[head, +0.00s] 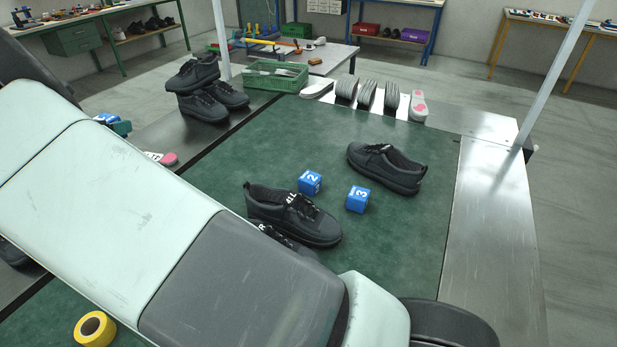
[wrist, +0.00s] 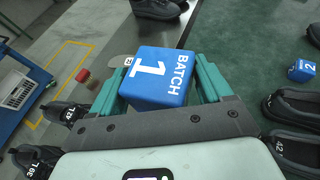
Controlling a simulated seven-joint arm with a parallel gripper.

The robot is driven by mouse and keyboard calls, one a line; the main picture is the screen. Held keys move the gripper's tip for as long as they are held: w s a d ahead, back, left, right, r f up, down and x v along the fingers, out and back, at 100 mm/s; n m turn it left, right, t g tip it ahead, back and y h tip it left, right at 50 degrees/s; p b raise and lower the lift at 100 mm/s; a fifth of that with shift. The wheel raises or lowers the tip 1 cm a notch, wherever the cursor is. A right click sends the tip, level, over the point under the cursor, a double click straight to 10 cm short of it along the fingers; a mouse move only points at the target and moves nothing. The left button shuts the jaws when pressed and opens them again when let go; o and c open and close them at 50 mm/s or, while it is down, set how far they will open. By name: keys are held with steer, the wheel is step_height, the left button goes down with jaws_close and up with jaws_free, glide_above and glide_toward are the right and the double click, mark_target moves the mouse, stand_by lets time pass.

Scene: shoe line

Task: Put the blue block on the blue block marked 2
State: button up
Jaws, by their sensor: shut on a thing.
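My gripper (wrist: 160,80) is shut on a blue block (wrist: 162,72) marked "BATCH 1", held between its teal fingers. In the head view my arm hides most of the gripper. The blue block marked 2 (head: 310,182) sits on the green mat between shoes, and it shows small at the right of the wrist view (wrist: 301,70), apart from my gripper. A blue block marked 3 (head: 358,199) sits on the mat just right of block 2.
A black shoe (head: 292,215) lies just in front of block 2, and another (head: 387,168) behind block 3. A shoe stack (head: 206,88) and a green crate (head: 275,77) stand farther back. Yellow tape (head: 94,329) lies in front. The mat's back left is clear.

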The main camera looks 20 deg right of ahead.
step_height(320, 180, up, 13)
steer(key=w+d+n+y, duration=0.3)
steer(key=w+d, duration=0.4)
steer(key=d, duration=0.4)
steer(key=w+d+n+y, duration=0.35)
steer(key=w+d, duration=0.35)
steer(key=d, duration=0.4)
steer(key=n+g+y, duration=0.3)
steer(key=n+y, duration=0.3)
steer(key=y, duration=0.1)
glide_above(310, 177)
step_height(310, 177, down, 36)
steer(key=shift+f, duration=0.25)
